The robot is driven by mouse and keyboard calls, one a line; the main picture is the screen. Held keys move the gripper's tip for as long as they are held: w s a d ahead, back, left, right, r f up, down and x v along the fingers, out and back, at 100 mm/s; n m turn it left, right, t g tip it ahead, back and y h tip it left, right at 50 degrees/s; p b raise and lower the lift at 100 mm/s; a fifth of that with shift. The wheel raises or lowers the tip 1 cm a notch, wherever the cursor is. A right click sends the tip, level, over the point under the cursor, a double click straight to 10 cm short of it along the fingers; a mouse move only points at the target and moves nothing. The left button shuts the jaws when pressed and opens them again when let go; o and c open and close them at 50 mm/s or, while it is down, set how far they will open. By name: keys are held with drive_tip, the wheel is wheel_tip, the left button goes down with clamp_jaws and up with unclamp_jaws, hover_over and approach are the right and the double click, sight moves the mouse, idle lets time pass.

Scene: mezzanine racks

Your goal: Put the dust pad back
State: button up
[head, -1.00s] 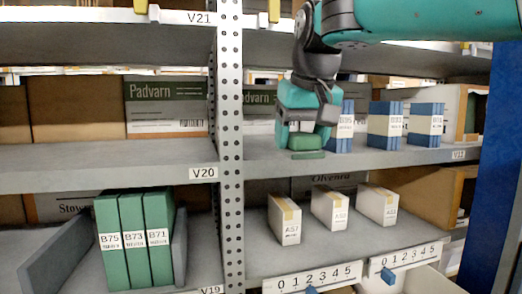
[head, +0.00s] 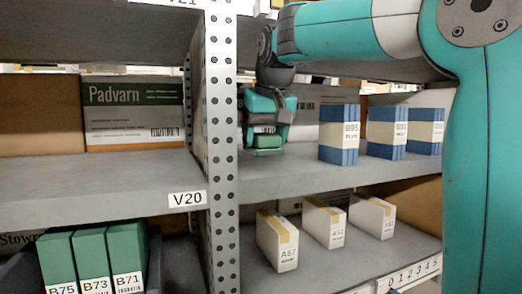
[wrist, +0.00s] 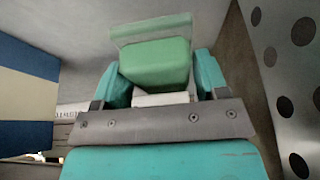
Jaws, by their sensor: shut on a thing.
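The dust pad is a green block (head: 268,142) below my gripper (head: 266,128) in the head view. It also shows in the wrist view (wrist: 155,62), with a paler green layer at its far side. My gripper (wrist: 163,82) is shut on the pad, with a teal finger on each side of a pale part under the block. The pad is at the upper right shelf, just right of the perforated upright and left of the blue boxes. I cannot tell whether it touches the shelf board.
The perforated upright (head: 215,150) is close beside my gripper, also in the wrist view (wrist: 290,80). Blue box B95 (head: 338,150) and two more blue boxes stand to the right. White boxes (head: 278,245) stand below, green boxes (head: 92,258) lower left. Bare board lies between pad and B95.

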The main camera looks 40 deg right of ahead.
sight(265, 151)
wheel_tip(265, 151, down, 4)
drive_tip(key=b, duration=0.3)
drive_tip(key=shift+d+r, duration=0.1)
drive_tip(key=shift+d, duration=0.05)
drive_tip(key=shift+r, duration=0.2)
drive_tip(key=shift+f, duration=0.2)
drive_tip(key=o, duration=1)
drive_tip(key=shift+c, duration=0.2)
drive_tip(key=shift+r, duration=0.15)
